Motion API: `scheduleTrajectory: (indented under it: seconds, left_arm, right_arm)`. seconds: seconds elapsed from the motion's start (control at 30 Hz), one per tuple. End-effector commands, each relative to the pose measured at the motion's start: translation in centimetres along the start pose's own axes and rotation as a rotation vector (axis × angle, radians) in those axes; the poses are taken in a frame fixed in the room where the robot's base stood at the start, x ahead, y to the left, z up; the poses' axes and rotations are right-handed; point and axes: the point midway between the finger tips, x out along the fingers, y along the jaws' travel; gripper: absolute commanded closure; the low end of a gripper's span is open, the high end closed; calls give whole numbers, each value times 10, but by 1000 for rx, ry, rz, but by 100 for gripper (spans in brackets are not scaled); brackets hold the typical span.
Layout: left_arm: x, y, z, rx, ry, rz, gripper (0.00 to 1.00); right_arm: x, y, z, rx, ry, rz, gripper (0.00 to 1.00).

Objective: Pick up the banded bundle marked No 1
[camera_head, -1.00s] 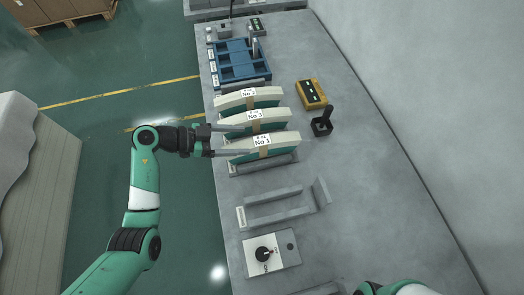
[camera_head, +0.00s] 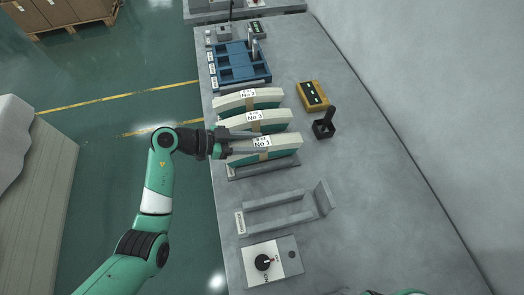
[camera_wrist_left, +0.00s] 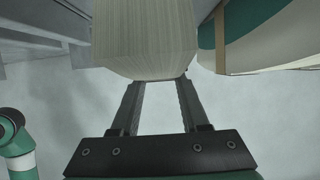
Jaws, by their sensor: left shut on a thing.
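The bundle marked No 1 (camera_head: 281,147) is the nearest of three banded bundles, with a pale top, green side, brown band and white label. It stands upright at the grey rack. My left gripper (camera_head: 256,141) reaches in from the left, with one finger along each side of it, and is shut on its left end. The left wrist view shows the end of the paper stack (camera_wrist_left: 148,38) between the fingers. I cannot tell whether it is lifted. My right gripper is out of view.
Bundles No 3 (camera_head: 277,118) and No 2 (camera_head: 268,97) stand close behind. A blue tray (camera_head: 262,76) is farther back, a yellow box (camera_head: 312,95) and black holder (camera_head: 324,128) to the right. An empty grey cradle (camera_head: 283,213) and a switch panel (camera_head: 283,257) are nearer.

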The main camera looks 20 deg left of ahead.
Motion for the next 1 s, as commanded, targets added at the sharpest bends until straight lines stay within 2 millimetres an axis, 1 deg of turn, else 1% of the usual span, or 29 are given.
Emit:
scheduleTrajectory:
  seconds: [0.03,0.1,0.13,1.0]
  left_arm:
    - [0,0,0,0,0,0,85]
    - [0,0,0,0,0,0,97]
    - [0,0,0,0,0,0,100]
    - [0,0,0,0,-1,0,100]
  right_arm:
    - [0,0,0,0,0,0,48]
    - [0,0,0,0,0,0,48]
    - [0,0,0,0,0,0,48]
    - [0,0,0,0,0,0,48]
